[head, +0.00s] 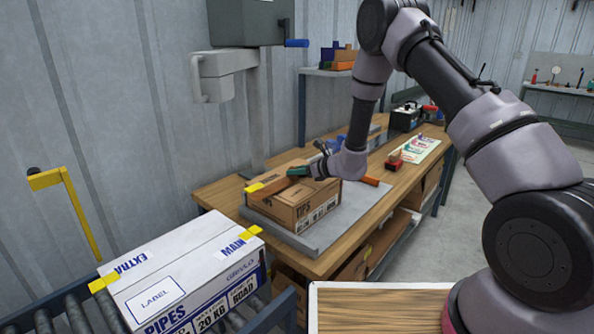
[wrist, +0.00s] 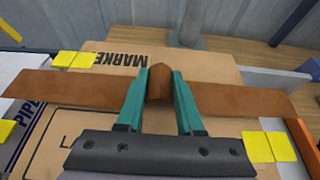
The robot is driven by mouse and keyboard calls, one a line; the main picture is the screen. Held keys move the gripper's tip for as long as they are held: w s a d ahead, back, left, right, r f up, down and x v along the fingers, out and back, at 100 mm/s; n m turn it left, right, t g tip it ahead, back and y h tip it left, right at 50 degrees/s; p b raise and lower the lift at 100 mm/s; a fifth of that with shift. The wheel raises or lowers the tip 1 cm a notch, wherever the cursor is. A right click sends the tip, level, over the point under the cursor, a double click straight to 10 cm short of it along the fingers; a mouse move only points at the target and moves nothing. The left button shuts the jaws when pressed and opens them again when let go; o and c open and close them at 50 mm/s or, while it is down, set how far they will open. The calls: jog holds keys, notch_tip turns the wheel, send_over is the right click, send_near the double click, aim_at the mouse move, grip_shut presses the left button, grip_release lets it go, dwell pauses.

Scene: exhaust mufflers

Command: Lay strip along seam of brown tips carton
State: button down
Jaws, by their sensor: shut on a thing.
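The brown tips carton (head: 300,207) sits on a grey plate on the workbench; its top also shows in the wrist view (wrist: 205,65). My gripper (wrist: 160,82) has its teal fingers shut on the raised middle grip of a brown strip (wrist: 235,100). The strip lies crosswise over the carton top, its left end reaching past the carton in the wrist view. Yellow marks sit on the carton at upper left (wrist: 73,59) and lower right (wrist: 270,147); the strip is angled to the line between them. The seam is not clear, and I cannot tell whether the strip touches the carton.
A white pipes carton (head: 185,275) stands on a roller conveyor (head: 75,318) in front of the workbench (head: 375,207). A grey machine on a post (head: 255,100) stands behind the brown carton. Red and black items lie farther along the bench.

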jog(key=shift+f, duration=0.3)
jog(key=shift+c, duration=2.3)
grip_release()
jog(key=shift+d, duration=0.1)
jog(key=v, duration=1)
jog(key=shift+s+r, duration=0.1)
jog(key=s+d+r+n+g, duration=0.1)
jog(key=s+r+n+g, duration=0.1)
jog(key=s+r+n, duration=0.45)
jog(key=s+d+r+n+g+y, duration=0.1)
jog(key=s+r+n+g, duration=0.15)
jog(key=r, duration=0.65)
jog(key=s+r+n+g, duration=0.1)
jog(key=s+r+n, duration=0.2)
jog(key=s+r, duration=0.35)
jog(key=s+d+r+n+t+h, duration=0.2)
jog(key=s+d+r+n+h, duration=0.2)
jog(key=s+d, duration=0.3)
jog(key=s+d+r+n+t+h, duration=0.2)
jog(key=s+d+r+n+h, duration=0.3)
jog(key=d, duration=0.8)
jog(key=s+r, duration=0.1)
jog(key=s, duration=0.2)
jog(key=shift+r+h, duration=0.4)
